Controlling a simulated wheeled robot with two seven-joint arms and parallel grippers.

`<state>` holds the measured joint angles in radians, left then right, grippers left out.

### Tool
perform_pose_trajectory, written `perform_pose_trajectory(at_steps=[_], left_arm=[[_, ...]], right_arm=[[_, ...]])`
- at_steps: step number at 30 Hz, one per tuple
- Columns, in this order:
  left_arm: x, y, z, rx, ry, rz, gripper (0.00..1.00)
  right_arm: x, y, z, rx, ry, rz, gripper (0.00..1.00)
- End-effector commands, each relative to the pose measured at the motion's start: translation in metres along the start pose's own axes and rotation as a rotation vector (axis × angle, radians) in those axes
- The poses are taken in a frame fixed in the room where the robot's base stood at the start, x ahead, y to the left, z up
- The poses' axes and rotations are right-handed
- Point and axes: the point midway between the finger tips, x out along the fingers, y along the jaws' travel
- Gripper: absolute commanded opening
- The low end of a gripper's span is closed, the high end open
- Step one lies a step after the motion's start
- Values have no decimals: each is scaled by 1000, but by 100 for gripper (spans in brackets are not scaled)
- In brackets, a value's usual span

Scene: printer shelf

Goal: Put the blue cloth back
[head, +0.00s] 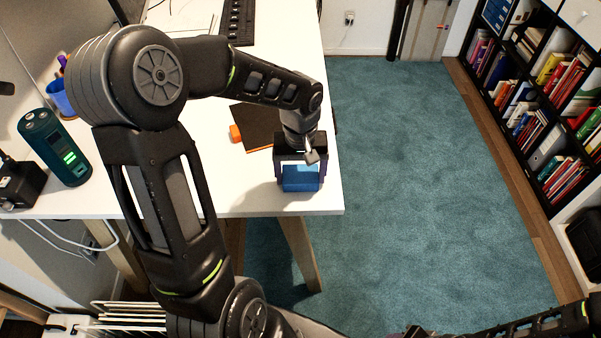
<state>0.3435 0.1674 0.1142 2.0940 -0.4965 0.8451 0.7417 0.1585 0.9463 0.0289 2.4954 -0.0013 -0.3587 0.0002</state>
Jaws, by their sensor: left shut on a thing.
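The blue cloth (300,178) is a small folded blue block near the front right corner of the white desk (245,200). My left gripper (299,168) reaches over the desk from the left and points down. It is shut on the blue cloth, with a finger at each side of it. I cannot tell whether the cloth touches the desk top. My right arm shows only in part at the lower right, and its gripper fingers are not in view.
A dark notebook (260,125) and an orange object (236,133) lie behind the left gripper. A green cylinder (54,147) and a blue cup (61,98) stand at the left. A black keyboard (238,22) lies at the back. Carpet (420,190) is clear; a bookshelf (545,90) lines the right.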

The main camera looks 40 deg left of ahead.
Motion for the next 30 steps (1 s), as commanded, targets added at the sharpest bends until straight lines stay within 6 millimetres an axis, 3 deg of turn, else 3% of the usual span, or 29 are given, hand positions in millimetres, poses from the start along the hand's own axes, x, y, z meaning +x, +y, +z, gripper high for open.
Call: perform_pose_trajectory(at_steps=[9, 10, 16, 25, 30], left_arm=[[4, 0, 0, -1, 0, 0, 48], [3, 0, 0, -1, 0, 0, 82], [2, 0, 0, -1, 0, 0, 99], [0, 0, 0, -1, 0, 0, 100], [-12, 0, -1, -2, 3, 1, 100]], right_arm=[[4, 2, 0, 0, 0, 0, 36], [3, 1, 0, 0, 0, 0, 36], [2, 1, 0, 0, 0, 0, 36], [1, 0, 0, 0, 0, 0, 36], [-1, 0, 0, 0, 0, 0, 36]])
